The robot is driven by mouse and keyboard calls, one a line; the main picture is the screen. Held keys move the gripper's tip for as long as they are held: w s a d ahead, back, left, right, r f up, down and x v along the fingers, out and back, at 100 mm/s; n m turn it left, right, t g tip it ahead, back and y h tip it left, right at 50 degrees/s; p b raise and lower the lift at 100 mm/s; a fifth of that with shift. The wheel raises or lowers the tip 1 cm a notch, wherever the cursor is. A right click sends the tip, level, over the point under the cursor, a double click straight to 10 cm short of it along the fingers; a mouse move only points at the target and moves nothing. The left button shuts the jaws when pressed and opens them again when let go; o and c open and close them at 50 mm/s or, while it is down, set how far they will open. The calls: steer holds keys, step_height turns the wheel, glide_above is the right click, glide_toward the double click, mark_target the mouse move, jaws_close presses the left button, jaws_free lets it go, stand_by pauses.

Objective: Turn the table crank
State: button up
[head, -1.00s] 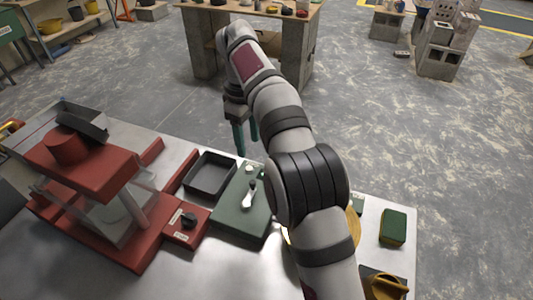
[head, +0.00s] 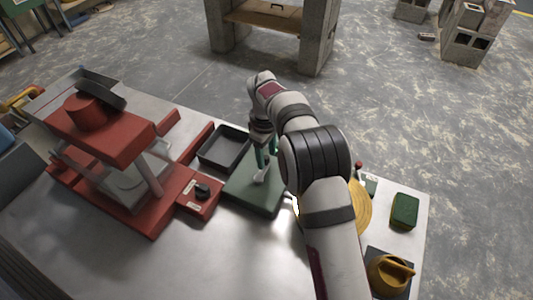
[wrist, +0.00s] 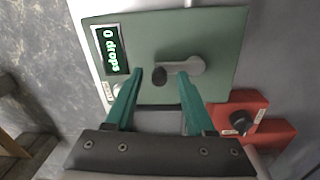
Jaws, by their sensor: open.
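The table crank (wrist: 183,67) is a light grey arm with a dark knob (wrist: 160,77) on a green plate (wrist: 212,35). In the head view the pale crank (head: 261,173) sits on the same plate (head: 246,194). I cannot tell whether the fingers touch the knob.
A red machine (head: 113,137) stands at the left. A black tray (head: 222,161) and a red box with a black dial (head: 201,193) lie beside the plate.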

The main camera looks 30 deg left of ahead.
jaws_close()
steer(key=shift+d, duration=0.1)
steer(key=m, duration=0.1)
steer(key=d+m, duration=0.1)
steer(key=m, duration=0.2)
steer(key=shift+s+d+m, duration=0.2)
steer(key=shift+d+m, duration=0.2)
steer(key=m, duration=0.1)
steer(key=d+m, duration=0.1)
steer(key=m, duration=0.1)
steer(key=s+m, duration=0.1)
steer(key=shift+d, duration=0.25)
steer(key=m, duration=0.1)
steer(key=s+m, duration=0.1)
steer(key=m, duration=0.1)
steer(key=d+m, duration=0.1)
steer(key=m, duration=0.1)
steer(key=shift+s+h, duration=0.3)
steer(key=shift+s, duration=0.1)
steer(key=shift+s+d+m+g, duration=0.15)
steer(key=shift+s+m, duration=0.2)
steer(key=shift+m, duration=0.5)
steer(key=shift+s+a+m+g, duration=0.1)
steer(key=shift+s+m, duration=0.3)
steer(key=shift+m, duration=0.5)
steer(key=shift+s+d+m+g, duration=0.15)
steer(key=shift+s+m, duration=0.2)
steer(key=shift+m, duration=0.5)
